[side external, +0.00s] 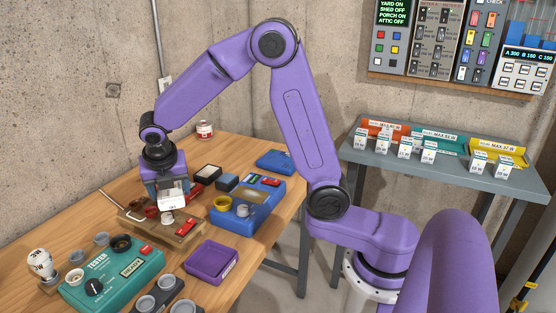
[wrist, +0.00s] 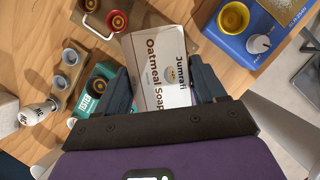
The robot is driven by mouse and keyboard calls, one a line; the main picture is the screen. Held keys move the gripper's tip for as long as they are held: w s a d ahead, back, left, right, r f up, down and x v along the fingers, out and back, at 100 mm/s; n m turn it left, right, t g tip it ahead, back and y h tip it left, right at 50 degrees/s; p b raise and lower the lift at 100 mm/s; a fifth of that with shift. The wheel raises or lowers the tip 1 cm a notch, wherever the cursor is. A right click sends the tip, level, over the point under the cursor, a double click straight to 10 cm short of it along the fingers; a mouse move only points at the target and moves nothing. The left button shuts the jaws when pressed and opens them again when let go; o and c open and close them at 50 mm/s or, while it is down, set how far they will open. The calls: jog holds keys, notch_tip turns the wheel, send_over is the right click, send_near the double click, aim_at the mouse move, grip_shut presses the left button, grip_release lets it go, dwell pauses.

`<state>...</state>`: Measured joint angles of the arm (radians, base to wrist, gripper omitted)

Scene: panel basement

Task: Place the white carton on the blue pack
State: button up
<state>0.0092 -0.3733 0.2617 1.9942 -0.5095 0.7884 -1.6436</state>
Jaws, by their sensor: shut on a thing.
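The white carton, printed "Oatmeal Soap" (wrist: 160,62), is between the two fingers of my gripper (wrist: 164,88) in the wrist view. My gripper is shut on it. In the side view the carton (side external: 173,202) shows below my gripper (side external: 170,182), over the wooden board with fuse sockets; any gap beneath it is hard to judge. A small dark blue block (side external: 227,182) lies on the table to the right of my gripper, beside a black box with a pale top (side external: 207,172). A flat blue case (side external: 275,162) lies farther back. I cannot tell which is the blue pack.
A blue panel with a yellow ring (side external: 262,207) lies right of the gripper. The wooden fuse board (side external: 190,236), a teal tester (side external: 112,270), a purple tray (side external: 210,262) and a bulb (side external: 38,262) crowd the front. Bare tabletop shows at the back (side external: 235,148).

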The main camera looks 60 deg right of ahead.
jog(key=s+d+m+g, duration=0.1)
jog(key=d+m, duration=0.1)
jog(key=d, duration=0.8)
jog(key=s+d+m, duration=0.2)
jog(key=d, duration=0.8)
jog(key=s+d+r+m+g+h, duration=0.1)
jog(key=s+d+m, duration=0.2)
jog(key=s+d, duration=0.45)
jog(key=s+d+m+g, duration=0.15)
jog(key=s+d, duration=0.35)
jog(key=d, duration=0.6)
send_near(281, 157)
jog(key=shift+s+d+f+m, duration=0.15)
jog(key=shift+s+d+f, duration=0.1)
jog(key=shift+d+f, duration=0.2)
jog(key=shift+s+d+f+m, duration=0.1)
jog(key=shift+s+d+f, duration=0.15)
jog(key=shift+d+f, duration=0.15)
jog(key=shift+w+d+f, duration=0.1)
jog(key=shift+w+f, duration=0.05)
jog(key=shift+f, duration=1.75)
jog(key=shift+f, duration=0.1)
jog(key=o, duration=1.1)
